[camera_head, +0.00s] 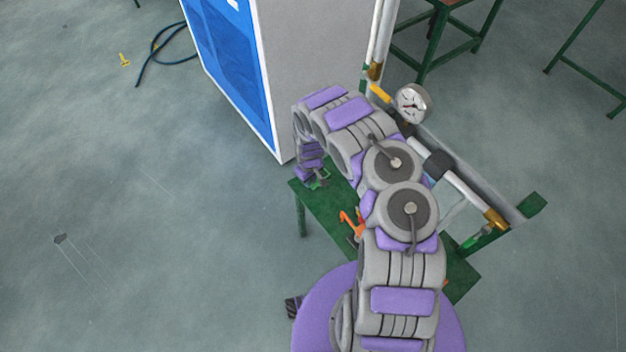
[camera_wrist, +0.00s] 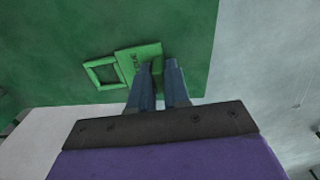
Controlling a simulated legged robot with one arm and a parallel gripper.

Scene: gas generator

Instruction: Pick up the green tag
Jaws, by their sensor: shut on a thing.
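The green tag (camera_wrist: 131,60) is bright green, with a solid plate bearing dark marks and a square open frame at its left. It shows in the wrist view, over a darker green table top. My gripper (camera_wrist: 159,67) has its two blue-grey fingers at the right end of the plate and is shut on it, with a narrow gap between the fingers. I cannot tell whether the tag touches the table. In the head view, my gripper (camera_head: 318,182) is low at the table's far left corner, and a little bright green shows beside it.
The green table (camera_head: 331,210) also holds an orange item (camera_head: 351,224), partly behind my arm. A pipe with a pressure gauge (camera_head: 413,103) runs along the table's right side. A blue and white cabinet (camera_head: 235,65) stands close behind my gripper. The floor at left is mostly clear.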

